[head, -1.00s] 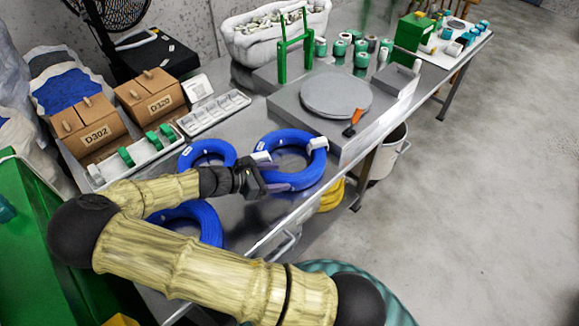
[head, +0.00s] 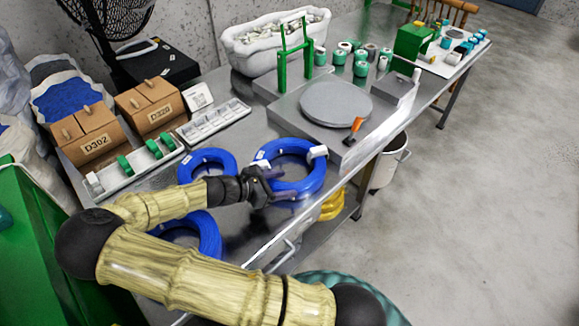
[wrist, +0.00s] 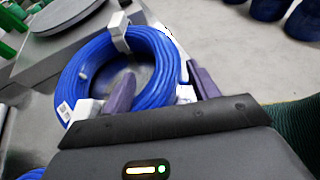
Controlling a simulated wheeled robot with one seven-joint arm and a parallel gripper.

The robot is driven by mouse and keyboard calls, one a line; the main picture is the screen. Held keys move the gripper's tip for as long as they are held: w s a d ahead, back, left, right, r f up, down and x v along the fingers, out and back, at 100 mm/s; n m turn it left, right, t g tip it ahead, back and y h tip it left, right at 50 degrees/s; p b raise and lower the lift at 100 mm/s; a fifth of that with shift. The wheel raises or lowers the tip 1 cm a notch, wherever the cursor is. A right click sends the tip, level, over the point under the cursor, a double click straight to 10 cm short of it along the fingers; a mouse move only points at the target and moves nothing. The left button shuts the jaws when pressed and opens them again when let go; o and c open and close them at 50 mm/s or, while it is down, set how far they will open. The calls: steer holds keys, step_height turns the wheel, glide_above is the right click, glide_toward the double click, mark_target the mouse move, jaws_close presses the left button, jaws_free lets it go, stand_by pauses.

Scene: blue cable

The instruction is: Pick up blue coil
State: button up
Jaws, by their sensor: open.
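A blue coil (head: 316,178) lies on the metal table near its front edge, with white ties or tags around it. It also fills much of the wrist view (wrist: 84,70). My gripper (head: 279,183) is open at the near side of this coil. In the wrist view my gripper's (wrist: 163,90) left finger reaches into the coil's hole and the right finger is outside the ring, so a section of ring lies between them. A second blue coil (head: 208,154) lies to the left. A third blue coil (head: 209,236) is partly hidden by my arm.
A round grey plate (head: 336,103) on a grey base and an orange-handled tool (head: 356,125) are just behind the coil. Cardboard boxes (head: 95,143) and a white tray (head: 125,175) stand left. Yellow coils (head: 332,203) are below the table edge.

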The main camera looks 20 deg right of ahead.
mark_target(298, 184)
steer(key=x, duration=0.5)
steer(key=shift+s+b, duration=0.3)
steer(key=shift+s+f, duration=0.1)
jaws_close()
